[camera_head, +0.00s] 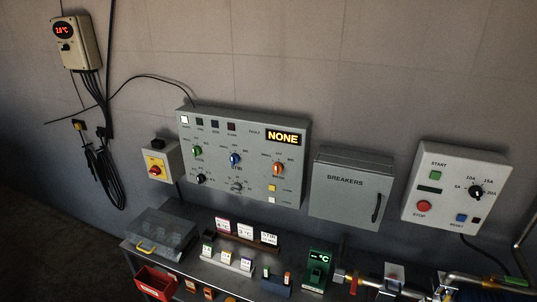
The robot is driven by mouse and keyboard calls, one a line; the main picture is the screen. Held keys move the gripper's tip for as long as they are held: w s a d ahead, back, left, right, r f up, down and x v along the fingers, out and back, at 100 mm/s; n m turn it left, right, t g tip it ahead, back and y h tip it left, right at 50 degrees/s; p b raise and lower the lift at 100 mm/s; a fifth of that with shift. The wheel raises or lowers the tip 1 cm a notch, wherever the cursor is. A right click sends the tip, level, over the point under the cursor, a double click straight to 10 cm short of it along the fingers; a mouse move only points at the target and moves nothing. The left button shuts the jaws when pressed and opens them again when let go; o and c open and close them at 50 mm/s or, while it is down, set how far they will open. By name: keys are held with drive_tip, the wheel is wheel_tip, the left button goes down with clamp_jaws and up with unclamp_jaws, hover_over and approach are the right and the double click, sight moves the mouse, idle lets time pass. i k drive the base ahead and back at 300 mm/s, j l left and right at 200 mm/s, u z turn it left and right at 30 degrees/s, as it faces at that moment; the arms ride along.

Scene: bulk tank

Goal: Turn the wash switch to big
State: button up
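A grey control panel (258,196) is on the wall near the middle of the head view. It carries a green knob (196,150), a blue knob (235,158) and an orange knob (278,169) in its upper row. A black knob (201,178) and a grey knob (237,187) sit below. A lit display (282,137) at its upper right reads NONE. The small labels around the knobs are too small to read, so I cannot tell which one is the wash switch or where it points. My gripper is not in view.
A closed BREAKERS box (350,190) and a START/STOP box (450,200) stand to the right. A red-yellow switch box (159,161) is left of the panel.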

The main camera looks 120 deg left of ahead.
sight(277, 167)
drive_tip(key=u, duration=4.1)
drive_tip(key=i+l+z, duration=0.1)
drive_tip(key=i, duration=0.3)
drive_tip(key=i+l+z, duration=0.1)
drive_tip(key=i, duration=0.35)
